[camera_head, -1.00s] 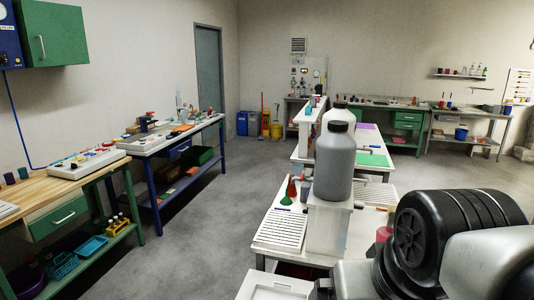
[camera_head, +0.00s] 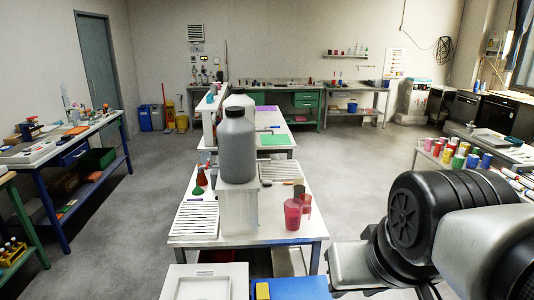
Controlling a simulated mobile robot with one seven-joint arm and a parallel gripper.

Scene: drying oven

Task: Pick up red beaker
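A red, see-through beaker (camera_head: 293,214) stands on the near white bench (camera_head: 240,236), right of the large grey bottle. A second reddish piece, partly behind it, touches or overlaps it in the picture; I cannot tell if it is a separate vessel. My arm's black and silver links fill the lower right, to the right of the beaker and nearer to me. My gripper is not in view, so I cannot see its fingers or anything in them.
A large grey bottle (camera_head: 238,145) stands on a white raised block (camera_head: 238,205) left of the beaker. A red and green funnel-like item (camera_head: 199,180) and a slatted white rack (camera_head: 194,218) are further left. A blue box (camera_head: 292,288) is nearest me. Grey floor (camera_head: 370,170) is clear at right.

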